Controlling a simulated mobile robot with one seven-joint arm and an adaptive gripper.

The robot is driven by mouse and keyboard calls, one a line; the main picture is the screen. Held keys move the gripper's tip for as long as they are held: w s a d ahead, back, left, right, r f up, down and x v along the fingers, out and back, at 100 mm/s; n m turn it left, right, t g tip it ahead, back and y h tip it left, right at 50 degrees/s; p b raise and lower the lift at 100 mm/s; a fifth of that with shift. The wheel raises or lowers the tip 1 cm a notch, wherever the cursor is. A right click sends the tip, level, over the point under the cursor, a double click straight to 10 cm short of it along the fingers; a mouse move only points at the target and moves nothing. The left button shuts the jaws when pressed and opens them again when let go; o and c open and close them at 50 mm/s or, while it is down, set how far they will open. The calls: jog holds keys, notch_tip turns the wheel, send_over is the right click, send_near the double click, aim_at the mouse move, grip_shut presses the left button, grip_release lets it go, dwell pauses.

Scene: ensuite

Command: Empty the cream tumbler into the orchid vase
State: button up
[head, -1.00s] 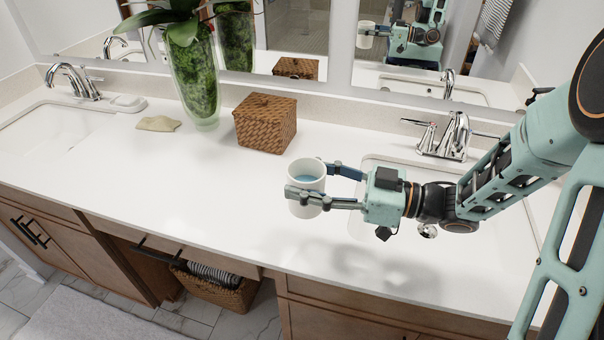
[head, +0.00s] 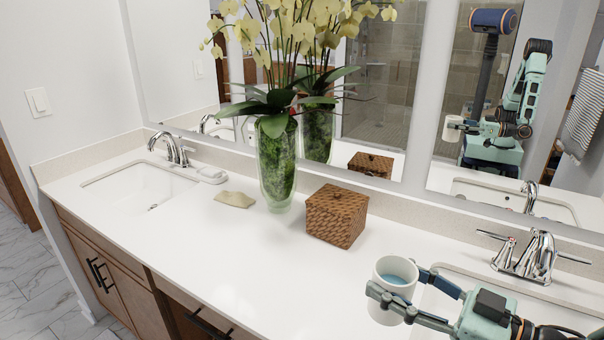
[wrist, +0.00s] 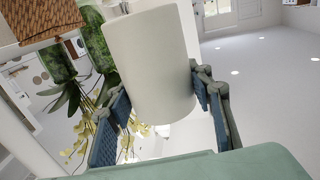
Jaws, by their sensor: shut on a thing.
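The cream tumbler (head: 394,285) is upright in the head view at the lower right, with blue liquid inside it. My gripper (head: 400,290) is shut on its sides and holds it over the counter by the right sink. In the wrist view the tumbler (wrist: 150,65) fills the middle, between the two fingers of my gripper (wrist: 160,100). The orchid vase (head: 277,165) is tall clear glass packed with green moss, with yellow orchids (head: 300,25) and broad leaves above. It stands near the mirror, left of and well beyond my gripper.
A lidded wicker box (head: 337,215) stands on the counter (head: 215,250) between the vase and the tumbler. A folded beige cloth (head: 235,199) lies left of the vase. A chrome faucet (head: 533,255) is at right. The front middle of the counter is clear.

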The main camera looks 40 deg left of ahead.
jog(key=w+d+r+m+t+h+p, duration=0.1)
jog(key=w+d+r+m+t+p, duration=0.1)
jog(key=w+m+t, duration=0.3)
jog(key=w+d+r+t+h+p, duration=0.1)
jog(key=w+d+r+t, duration=0.15)
jog(key=w, duration=0.35)
jog(key=w+d+m+t+h+p, duration=0.2)
jog(key=w+d+m+t+h, duration=0.1)
jog(key=d, duration=0.4)
jog(key=w+d+r+m+t+h+p, duration=0.1)
jog(key=w+d+m+t+h+p, duration=0.1)
jog(key=w+d+m+h, duration=0.3)
jog(key=w+d+r+m+t+h+p, duration=0.1)
jog(key=w+d+m+t+h, duration=0.3)
jog(key=d+h, duration=0.4)
jog(key=shift+w+d+m+t+p, duration=0.3)
jog(key=shift+w+d+t+p, duration=0.15)
jog(key=shift+w+d+p, duration=0.65)
